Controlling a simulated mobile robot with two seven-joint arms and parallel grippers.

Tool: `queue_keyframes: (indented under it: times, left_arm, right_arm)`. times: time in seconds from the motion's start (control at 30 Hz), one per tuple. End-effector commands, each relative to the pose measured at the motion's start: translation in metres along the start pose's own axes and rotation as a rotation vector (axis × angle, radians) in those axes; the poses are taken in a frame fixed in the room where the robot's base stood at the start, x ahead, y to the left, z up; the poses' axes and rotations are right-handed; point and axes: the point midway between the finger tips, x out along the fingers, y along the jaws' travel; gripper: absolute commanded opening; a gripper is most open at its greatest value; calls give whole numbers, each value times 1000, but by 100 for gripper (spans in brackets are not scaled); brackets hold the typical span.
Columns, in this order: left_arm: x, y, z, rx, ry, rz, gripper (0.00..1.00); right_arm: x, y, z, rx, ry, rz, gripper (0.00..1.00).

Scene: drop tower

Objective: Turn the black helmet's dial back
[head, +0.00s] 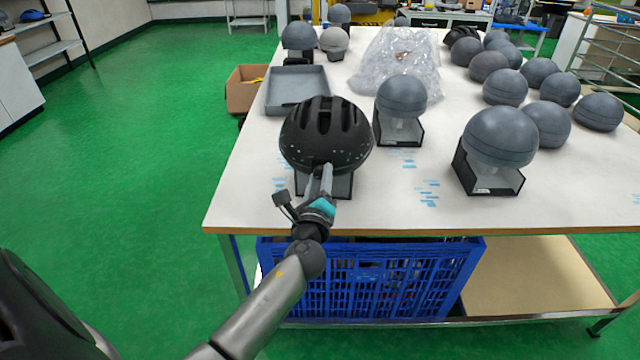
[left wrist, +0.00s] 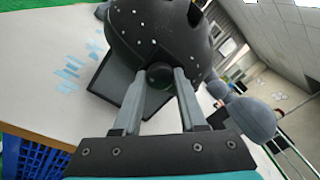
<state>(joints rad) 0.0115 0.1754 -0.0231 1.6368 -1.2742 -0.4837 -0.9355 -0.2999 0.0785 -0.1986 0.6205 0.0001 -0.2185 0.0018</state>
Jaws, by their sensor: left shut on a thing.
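The black helmet (head: 325,132) with long vents sits on a dark stand (head: 342,186) near the table's front left. In the left wrist view the helmet (left wrist: 150,25) fills the top. Its round black dial (left wrist: 160,74) sits at the rim, between my left gripper's fingers (left wrist: 159,86). My left gripper (head: 320,173) reaches the helmet's near side from the front, shut on the dial. In the head view the fingers and wrist hide the dial. I cannot tell how far the dial is turned. My right gripper is not in view.
Grey headforms on stands (head: 402,97) (head: 500,137) stand to the right on the white table (head: 280,215). A grey tray (head: 297,92) and bubble wrap (head: 398,62) lie behind. A blue crate (head: 375,280) is below. Green floor on the left is clear.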

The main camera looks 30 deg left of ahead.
Motion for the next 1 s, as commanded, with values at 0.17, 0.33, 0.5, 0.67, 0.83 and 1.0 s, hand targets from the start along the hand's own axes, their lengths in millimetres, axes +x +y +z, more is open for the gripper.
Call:
queue_keyframes:
  times: [0.17, 0.33, 0.5, 0.67, 0.83, 1.0]
  left_arm:
    - [0, 2, -2, -171, -1, -5, 0]
    - [0, 2, -2, -334, -1, -9, 0]
    - [0, 1, -2, -495, -1, -14, 0]
    - [0, 1, -1, -632, -1, -19, 0]
    - [0, 1, -1, -753, -1, -21, 0]
    - [0, 0, -1, -842, 1, -24, 0]
  right_arm:
    - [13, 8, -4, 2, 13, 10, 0]
    - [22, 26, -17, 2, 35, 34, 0]
    - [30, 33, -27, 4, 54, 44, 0]
    - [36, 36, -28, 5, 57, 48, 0]
    - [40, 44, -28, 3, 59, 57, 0]
    - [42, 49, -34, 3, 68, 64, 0]
